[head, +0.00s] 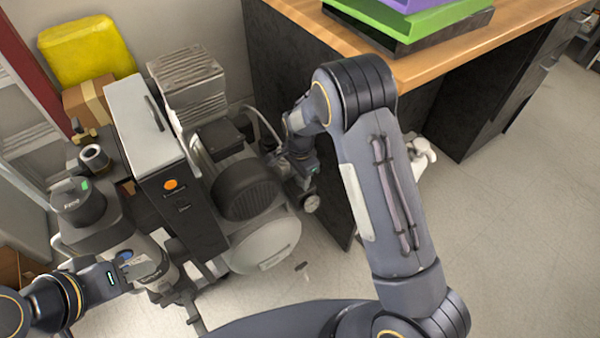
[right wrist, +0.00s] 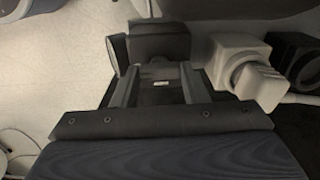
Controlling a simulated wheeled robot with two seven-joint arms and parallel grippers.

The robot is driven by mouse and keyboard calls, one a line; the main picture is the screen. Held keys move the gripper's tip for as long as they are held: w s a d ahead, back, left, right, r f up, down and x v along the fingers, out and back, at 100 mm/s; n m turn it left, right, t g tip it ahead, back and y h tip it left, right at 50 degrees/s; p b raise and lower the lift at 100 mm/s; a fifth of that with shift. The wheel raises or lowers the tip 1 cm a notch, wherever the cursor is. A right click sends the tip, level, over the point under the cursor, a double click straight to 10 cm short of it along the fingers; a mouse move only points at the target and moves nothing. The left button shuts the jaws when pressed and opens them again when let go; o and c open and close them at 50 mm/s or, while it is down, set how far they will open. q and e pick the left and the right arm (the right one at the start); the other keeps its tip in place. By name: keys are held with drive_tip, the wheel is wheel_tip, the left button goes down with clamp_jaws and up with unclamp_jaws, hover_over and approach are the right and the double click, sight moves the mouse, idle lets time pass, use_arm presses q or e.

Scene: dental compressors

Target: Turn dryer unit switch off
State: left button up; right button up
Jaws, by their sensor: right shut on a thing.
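A compressor unit with a tall grey-and-black cabinet (head: 140,120) stands at the left in the head view. An orange round button (head: 171,184) is on the cabinet's dark front. I cannot tell for sure which part is the dryer unit switch. My right gripper (head: 303,182) is low at the right side of the compressor, by the desk. In the right wrist view its fingers (right wrist: 158,88) are shut on a dark block-shaped part (right wrist: 160,45). My left gripper (head: 133,277) is at the lower left, near a grey cylinder; its fingers are not clear.
A wooden-topped desk (head: 440,60) with green and purple trays stands at the upper right. A black-and-grey motor (head: 245,188) and white tank (head: 265,245) sit beside the cabinet. A yellow container (head: 85,48) is behind. The floor at the right is clear.

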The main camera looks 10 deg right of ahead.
sight(300, 179)
drive_tip(key=shift+m, duration=0.3)
drive_tip(key=o, duration=1)
wheel_tip(300, 179, up, 7)
drive_tip(key=shift+r+p, duration=0.1)
drive_tip(key=shift+p, duration=1.15)
drive_tip(key=shift+r, duration=0.3)
drive_tip(key=shift+r, duration=0.1)
